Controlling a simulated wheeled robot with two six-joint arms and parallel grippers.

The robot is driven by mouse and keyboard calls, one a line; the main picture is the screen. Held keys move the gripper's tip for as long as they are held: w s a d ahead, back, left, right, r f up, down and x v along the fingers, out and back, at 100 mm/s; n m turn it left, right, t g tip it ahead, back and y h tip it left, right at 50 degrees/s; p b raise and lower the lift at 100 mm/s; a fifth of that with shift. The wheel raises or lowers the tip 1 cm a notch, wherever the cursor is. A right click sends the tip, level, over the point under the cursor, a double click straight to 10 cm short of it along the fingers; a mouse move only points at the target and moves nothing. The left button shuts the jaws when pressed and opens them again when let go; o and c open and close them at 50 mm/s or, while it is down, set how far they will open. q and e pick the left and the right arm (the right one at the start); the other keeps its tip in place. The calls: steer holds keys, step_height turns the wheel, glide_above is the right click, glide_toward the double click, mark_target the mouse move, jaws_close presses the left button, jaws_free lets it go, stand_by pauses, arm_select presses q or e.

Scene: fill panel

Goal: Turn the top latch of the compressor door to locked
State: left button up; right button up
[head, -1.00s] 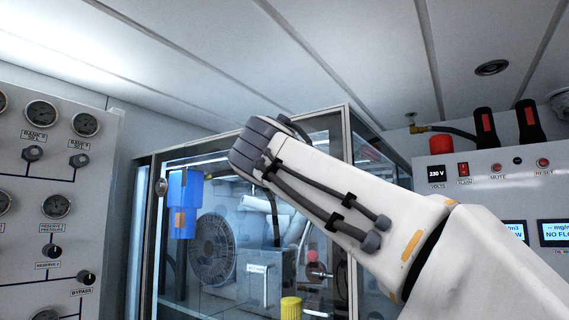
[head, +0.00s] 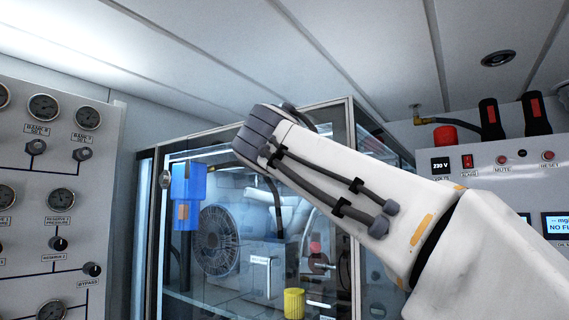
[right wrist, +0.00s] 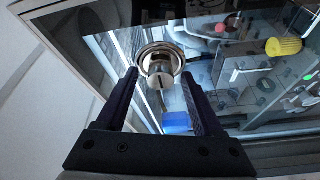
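The compressor door is a framed glass panel (head: 242,190) on the front of the cabinet. In the right wrist view a round shiny metal latch (right wrist: 160,62) with a stubby knob sits near the door's frame. My right gripper (right wrist: 159,82) is open, its two dark fingers on either side of the latch knob; I cannot tell whether they touch it. In the head view my right arm hides this latch and the gripper. Another small round metal fitting (head: 165,180) shows on the door's left edge. My left gripper is not in view.
Behind the glass are a blue box (head: 187,195), a fan (head: 217,241) and a yellow cap (head: 293,303). A gauge panel (head: 20,150) stands at the left. A white control panel (head: 500,180) with switches and displays stands at the right.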

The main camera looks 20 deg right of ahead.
steer(key=b+v, duration=0.4)
steer(key=v, duration=0.6)
steer(key=shift+s+a, duration=0.2)
steer(key=w+a+f+n+g+y+b, duration=0.15)
steer(key=a+f+g+y, duration=0.35)
steer(key=f, duration=1.2)
steer(key=a+f+n+g+y, duration=0.1)
steer(key=a+f+n+y, duration=0.35)
steer(key=f, duration=1.15)
steer(key=s+f+m+g, duration=0.4)
steer(key=s+f, duration=0.6)
steer(key=f, duration=0.4)
steer(key=s+f+m+g, duration=0.4)
steer(key=s+f+g, duration=0.2)
steer(key=s+f, duration=0.5)
step_height(320, 180, down, 5)
steer(key=shift+a+r+y+b, duration=0.2)
steer(key=shift+a+y+b, duration=0.15)
steer(key=shift+a, duration=0.1)
